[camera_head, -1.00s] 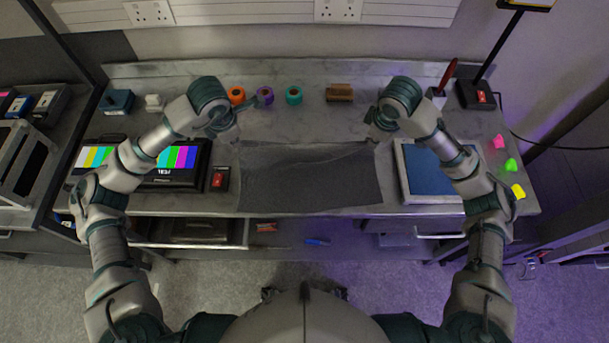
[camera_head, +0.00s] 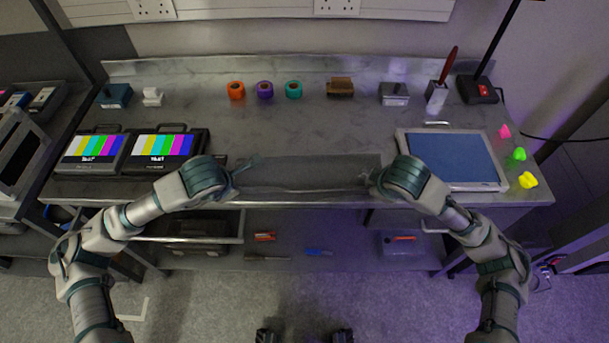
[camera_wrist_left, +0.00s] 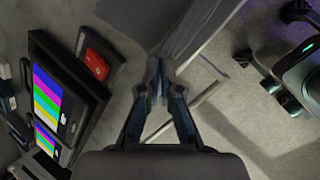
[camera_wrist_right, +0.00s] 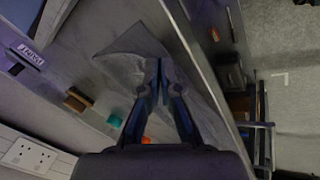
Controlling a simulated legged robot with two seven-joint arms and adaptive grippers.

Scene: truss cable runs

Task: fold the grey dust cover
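The grey dust cover (camera_head: 310,168) lies as a narrow strip along the front of the bench, between my two grippers, with its near edge close to the bench edge. My left gripper (camera_head: 236,184) is at its near left corner, and my right gripper (camera_head: 370,182) is at its near right corner. In the left wrist view the fingers (camera_wrist_left: 159,68) are nearly together at the cloth (camera_wrist_left: 135,14). In the right wrist view the fingers (camera_wrist_right: 158,70) pinch the cover (camera_wrist_right: 132,44), which spreads out on both sides of them. The cloth between the fingertips is mostly hidden.
Monitors with colour bars (camera_head: 160,152) stand left of the cover, and a blue-screened panel (camera_head: 452,158) lies right. Orange (camera_head: 236,90), purple (camera_head: 265,89) and teal (camera_head: 294,89) rolls and a brush (camera_head: 340,87) stand behind. The bench middle behind the cover is clear.

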